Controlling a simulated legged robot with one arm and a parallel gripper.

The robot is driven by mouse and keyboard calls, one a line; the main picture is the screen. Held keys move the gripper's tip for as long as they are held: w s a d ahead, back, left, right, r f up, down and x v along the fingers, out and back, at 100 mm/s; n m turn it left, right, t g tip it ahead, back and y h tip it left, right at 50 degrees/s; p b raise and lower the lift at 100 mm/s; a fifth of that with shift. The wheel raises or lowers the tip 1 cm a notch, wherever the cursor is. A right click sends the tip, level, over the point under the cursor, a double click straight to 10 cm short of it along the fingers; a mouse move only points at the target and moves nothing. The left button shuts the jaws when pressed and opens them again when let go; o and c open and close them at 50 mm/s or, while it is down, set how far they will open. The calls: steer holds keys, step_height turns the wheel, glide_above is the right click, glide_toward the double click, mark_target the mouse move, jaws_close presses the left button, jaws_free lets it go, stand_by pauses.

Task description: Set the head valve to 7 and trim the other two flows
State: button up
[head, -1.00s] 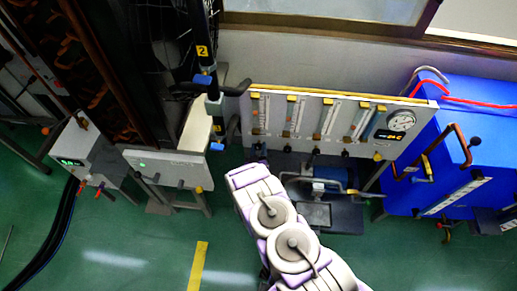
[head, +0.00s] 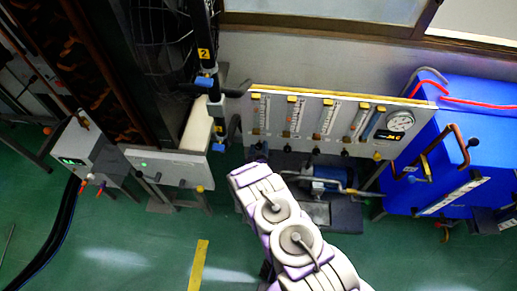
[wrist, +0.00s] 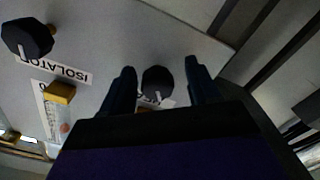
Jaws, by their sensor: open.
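A pale flow panel (head: 315,120) carries several upright flow tubes, with dark knobs along its lower edge and a round gauge (head: 400,121) at its right end. In the wrist view a black round knob (wrist: 157,82) sits between the fingers of my open gripper (wrist: 160,73); I cannot tell whether they touch it. A label below this knob is mostly hidden. Another black knob (wrist: 27,40) is at upper left, beside an "ISOLATOR" label (wrist: 62,70). A flow tube (wrist: 55,122) with a yellow block (wrist: 59,92) shows below it. Tube readings are too small to read.
A blue cabinet (head: 445,140) with pipes stands right of the panel. A grey bench unit (head: 165,167) and a black post (head: 205,60) stand to its left. A pump (head: 325,180) sits below the panel. Green floor is open in front.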

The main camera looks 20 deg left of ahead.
steer(key=shift+d, duration=0.1)
steer(key=p+v, duration=0.4)
steer(key=v, duration=1.3)
steer(key=shift+s+p, duration=0.2)
steer(key=shift+p, duration=0.1)
steer(key=shift+f, duration=0.15)
